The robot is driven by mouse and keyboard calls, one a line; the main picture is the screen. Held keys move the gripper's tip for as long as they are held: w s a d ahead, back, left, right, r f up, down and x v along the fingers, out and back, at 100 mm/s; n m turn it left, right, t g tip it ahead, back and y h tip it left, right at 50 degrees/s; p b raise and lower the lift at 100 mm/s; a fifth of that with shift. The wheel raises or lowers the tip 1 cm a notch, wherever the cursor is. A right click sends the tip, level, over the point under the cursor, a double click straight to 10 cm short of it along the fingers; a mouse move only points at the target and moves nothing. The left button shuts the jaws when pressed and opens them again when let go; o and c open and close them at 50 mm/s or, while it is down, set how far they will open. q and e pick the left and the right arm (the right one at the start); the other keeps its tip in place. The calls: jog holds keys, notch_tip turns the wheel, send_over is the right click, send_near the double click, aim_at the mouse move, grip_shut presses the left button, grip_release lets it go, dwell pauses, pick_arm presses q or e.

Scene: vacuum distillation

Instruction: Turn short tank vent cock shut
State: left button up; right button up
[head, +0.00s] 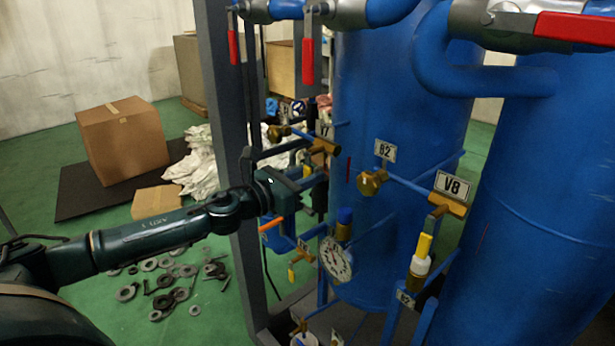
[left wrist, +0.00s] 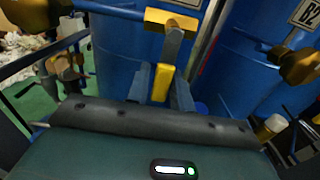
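The cock labelled V7 (head: 325,131) has a brass body (head: 322,147) on a thin blue pipe in front of the middle blue tank (head: 395,90). In the left wrist view its brass body (left wrist: 172,20) carries a grey lever that hangs down to a yellow grip (left wrist: 161,84). My left gripper (head: 312,180) is just below the V7 body. In the left wrist view its two fingers (left wrist: 162,90) stand apart on either side of the yellow grip; contact is not clear. My right gripper is out of view.
Cock V8 (head: 447,204) with a yellow and white handle, a B2 cock (head: 373,182) and a round gauge (head: 336,260) are to the right. A grey frame post (head: 225,110) stands left of the tank. Red-handled valves (head: 308,60) hang above. Boxes (head: 122,138) lie behind.

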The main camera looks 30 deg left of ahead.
pick_arm(q)
jog(key=o, duration=0.3)
